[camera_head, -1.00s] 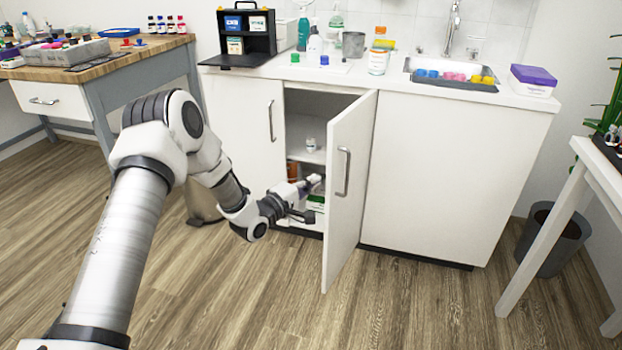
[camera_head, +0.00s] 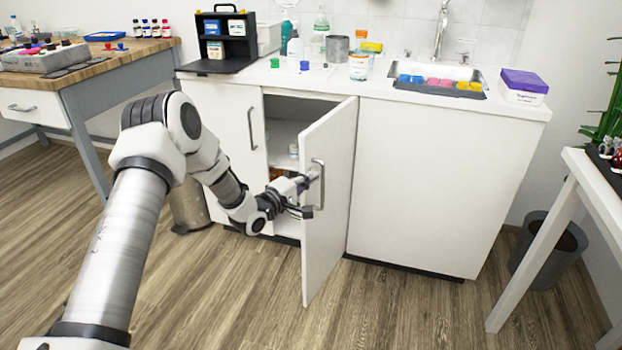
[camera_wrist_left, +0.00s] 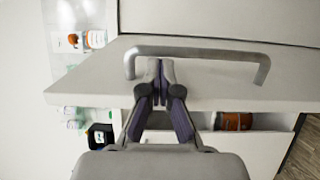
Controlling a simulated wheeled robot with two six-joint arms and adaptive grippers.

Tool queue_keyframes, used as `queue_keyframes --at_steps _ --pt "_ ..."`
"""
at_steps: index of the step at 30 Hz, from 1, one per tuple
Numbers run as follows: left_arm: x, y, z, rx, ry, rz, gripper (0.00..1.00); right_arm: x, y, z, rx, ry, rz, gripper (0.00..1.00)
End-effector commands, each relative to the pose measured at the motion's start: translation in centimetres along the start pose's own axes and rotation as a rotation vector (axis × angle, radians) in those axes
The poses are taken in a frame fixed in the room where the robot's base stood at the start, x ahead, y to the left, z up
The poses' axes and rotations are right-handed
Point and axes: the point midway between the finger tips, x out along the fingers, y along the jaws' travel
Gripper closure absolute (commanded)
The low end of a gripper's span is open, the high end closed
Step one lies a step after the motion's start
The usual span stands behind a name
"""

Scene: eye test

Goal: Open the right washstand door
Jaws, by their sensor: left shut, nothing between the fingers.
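The white right washstand door (camera_head: 333,215) stands partly open, swung out toward me. Its metal bar handle (camera_head: 318,180) is near its free edge. In the left wrist view the handle (camera_wrist_left: 200,53) runs across the door (camera_wrist_left: 100,75). My left gripper (camera_head: 306,183) is at the free edge, close to the handle. In the left wrist view its fingertips (camera_wrist_left: 160,66) are together, empty, and overlap the handle's end in the picture; I cannot tell whether they touch it. The left door (camera_head: 228,130) is closed, with its own handle (camera_head: 252,128).
Bottles stand inside the cabinet, one brown (camera_wrist_left: 234,121). The counter (camera_head: 380,88) holds a black case (camera_head: 225,40), bottles and a tray (camera_head: 440,88). A bin (camera_head: 188,205) stands by the left door. A white table (camera_head: 590,190) is at right. The floor before the door is clear.

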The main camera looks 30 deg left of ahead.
Motion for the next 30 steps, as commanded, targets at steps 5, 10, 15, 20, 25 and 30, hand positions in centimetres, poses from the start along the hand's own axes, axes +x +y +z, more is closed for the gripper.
queue_keyframes --at_steps 5,10,15,20,25,30 --pt "0.4 -0.1 1.0 0.000 -0.002 0.000 1.00 0.4 0.0 0.0 0.000 0.000 0.000 1.00" --pt "1.7 -0.3 4.6 0.002 -0.006 -0.001 1.00 1.4 0.0 0.0 0.000 0.000 0.000 1.00" --pt "3.1 -0.2 7.5 0.002 -0.003 0.000 1.00 2.0 0.0 0.0 0.000 0.000 0.000 1.00" --pt "3.4 -0.1 8.2 0.000 0.001 0.001 1.00 2.0 0.0 0.0 0.000 0.000 0.000 1.00" --pt "3.4 0.0 8.1 0.000 0.001 0.000 1.00 2.0 0.0 0.0 0.000 0.000 0.000 1.00" --pt "3.4 -0.1 8.1 0.000 0.001 0.000 1.00 1.9 0.0 0.0 0.000 0.000 0.000 1.00"
